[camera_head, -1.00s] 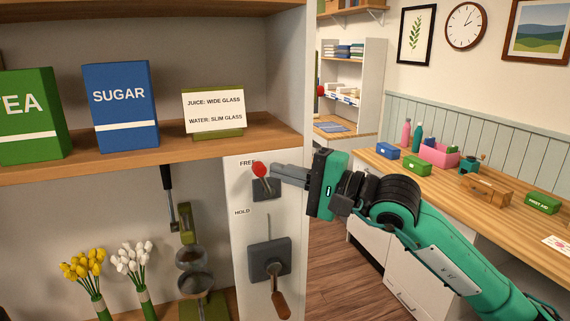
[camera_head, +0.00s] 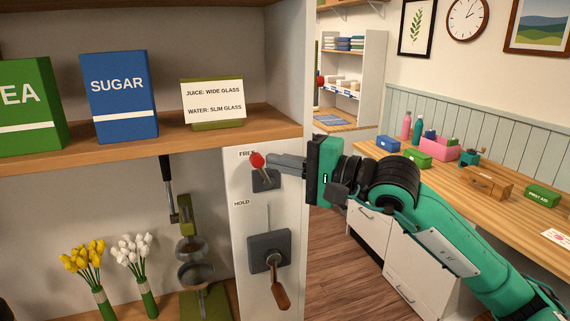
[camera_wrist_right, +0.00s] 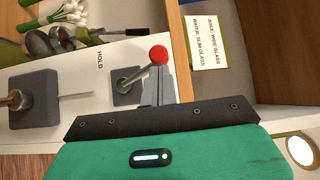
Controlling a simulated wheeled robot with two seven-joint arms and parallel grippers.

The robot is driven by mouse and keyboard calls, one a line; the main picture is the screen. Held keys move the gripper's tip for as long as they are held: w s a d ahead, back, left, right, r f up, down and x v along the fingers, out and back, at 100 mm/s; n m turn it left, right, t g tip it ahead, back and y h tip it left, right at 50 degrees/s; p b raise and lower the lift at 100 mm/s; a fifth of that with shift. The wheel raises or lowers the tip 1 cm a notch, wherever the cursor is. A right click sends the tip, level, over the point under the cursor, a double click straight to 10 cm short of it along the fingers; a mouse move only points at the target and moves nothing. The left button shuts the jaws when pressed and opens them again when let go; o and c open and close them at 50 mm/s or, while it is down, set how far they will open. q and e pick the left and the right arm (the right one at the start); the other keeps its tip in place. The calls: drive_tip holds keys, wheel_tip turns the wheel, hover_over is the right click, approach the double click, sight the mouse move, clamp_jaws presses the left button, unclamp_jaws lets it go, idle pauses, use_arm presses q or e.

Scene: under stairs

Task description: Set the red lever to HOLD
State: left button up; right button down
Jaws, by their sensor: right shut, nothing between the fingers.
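The red lever (camera_head: 257,160) is a red ball on a short metal stem, set on a grey square plate on the white panel (camera_head: 240,255). Its ball is at the upper end, near the FREE label (camera_head: 247,153). The HOLD label (camera_head: 242,203) is lower on the panel. My right gripper (camera_head: 272,161) is shut and empty, its fingertips close beside the lever's ball. In the right wrist view the red ball (camera_wrist_right: 158,54) is just beyond the fingertips (camera_wrist_right: 157,85); I cannot tell whether they touch. My left gripper is not in view.
Below is a second grey plate with a brown-handled lever (camera_head: 279,291). Above is a shelf (camera_head: 160,145) with a sugar box (camera_head: 119,98), a green tea box (camera_head: 28,105) and a note sign (camera_head: 213,102). Flowers (camera_head: 135,255) stand at lower left. A wooden counter (camera_head: 440,175) runs along the right.

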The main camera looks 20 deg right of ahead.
sight(259, 170)
drive_tip(key=a+n+g+h+b, duration=0.1)
drive_tip(key=a+n+h+b, duration=0.1)
drive_tip(key=n+h, duration=0.1)
drive_tip(key=a+n+g+h+b, duration=0.1)
drive_tip(key=a, duration=0.1)
drive_tip(key=shift+s+f+n+g+h, duration=0.1)
drive_tip(key=shift+f+n+g+h, duration=0.2)
drive_tip(key=shift+n+h, duration=0.1)
drive_tip(key=shift+a+f+n+h+b, duration=0.95)
drive_tip(key=shift+h+b, duration=0.45)
drive_tip(key=shift+b, duration=0.6)
